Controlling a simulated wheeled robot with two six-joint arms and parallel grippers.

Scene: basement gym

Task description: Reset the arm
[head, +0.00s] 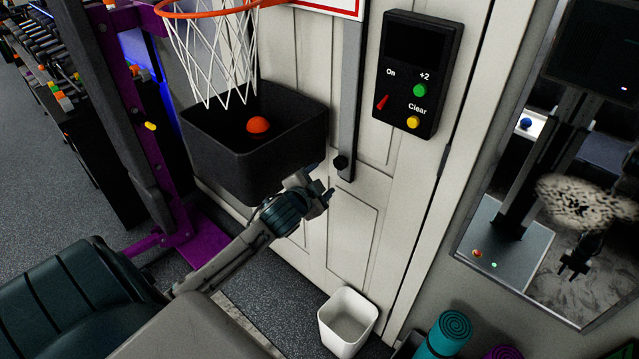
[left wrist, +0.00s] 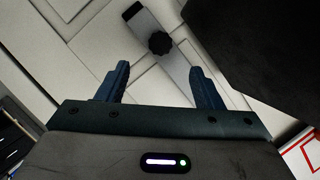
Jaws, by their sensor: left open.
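My left gripper (head: 322,198) is in front of the white door (head: 352,235), just below and right of the black bin under the hoop. In the left wrist view my left gripper (left wrist: 158,85) has its two dark blue fingers apart, with nothing between them. A black knob (left wrist: 160,44) on a grey bar shows beyond the fingers; in the head view the knob (head: 341,162) is at the bar's lower end, above the gripper. My right gripper does not show directly in either view.
A black bin (head: 225,160) holds an orange ball (head: 258,125) under a basketball net (head: 212,60). A black button panel (head: 420,75) hangs on the door. A white waste bin (head: 347,322) and rolled mats (head: 450,332) stand below. A mirror (head: 520,240) is at right.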

